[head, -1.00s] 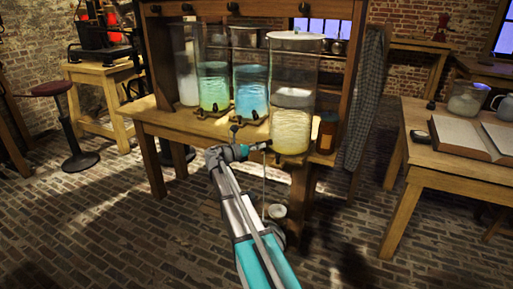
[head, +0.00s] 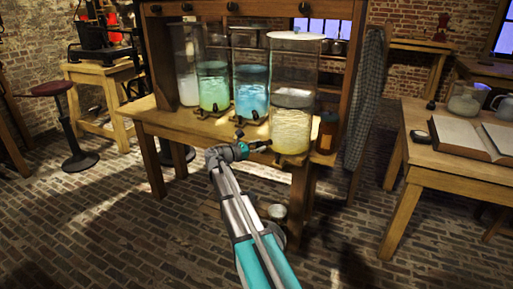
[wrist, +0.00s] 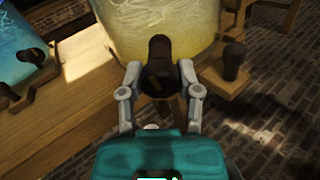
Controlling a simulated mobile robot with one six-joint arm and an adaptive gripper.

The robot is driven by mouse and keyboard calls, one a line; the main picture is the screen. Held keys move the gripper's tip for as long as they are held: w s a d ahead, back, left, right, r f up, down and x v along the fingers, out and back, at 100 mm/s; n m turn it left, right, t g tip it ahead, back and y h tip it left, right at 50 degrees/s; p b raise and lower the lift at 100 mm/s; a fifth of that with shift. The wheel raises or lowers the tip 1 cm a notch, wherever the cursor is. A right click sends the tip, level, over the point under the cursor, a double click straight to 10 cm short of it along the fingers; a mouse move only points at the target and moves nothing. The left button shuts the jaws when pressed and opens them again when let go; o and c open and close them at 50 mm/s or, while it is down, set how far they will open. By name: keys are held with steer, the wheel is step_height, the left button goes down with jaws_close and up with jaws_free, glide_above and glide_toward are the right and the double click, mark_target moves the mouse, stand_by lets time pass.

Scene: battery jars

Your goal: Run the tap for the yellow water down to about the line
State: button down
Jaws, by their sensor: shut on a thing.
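The tall glass jar of yellow water (head: 291,125) stands at the right end of the wooden bench. Its yellow water fills the lower part, below a paler whitish band; I cannot make out a separate level line. My gripper (head: 262,147) is at the front of this jar, low down. In the wrist view, my gripper (wrist: 160,82) is shut on the dark tap (wrist: 160,62), one finger on each side. The tap's spout is hidden. A small pail (head: 277,211) is on the floor below, partly behind my arm. No stream shows between tap and pail.
The blue jar (head: 251,91) and green jar (head: 213,88) stand left of the yellow one, each with a dark tap. A brown bottle (head: 328,132) stands close on the right. A table with an open book (head: 462,138) is farther right.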

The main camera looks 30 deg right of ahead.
steer(key=shift+m, duration=1.3)
jaws_free()
steer(key=shift+s+a, duration=0.15)
steer(key=shift+a, duration=2.35)
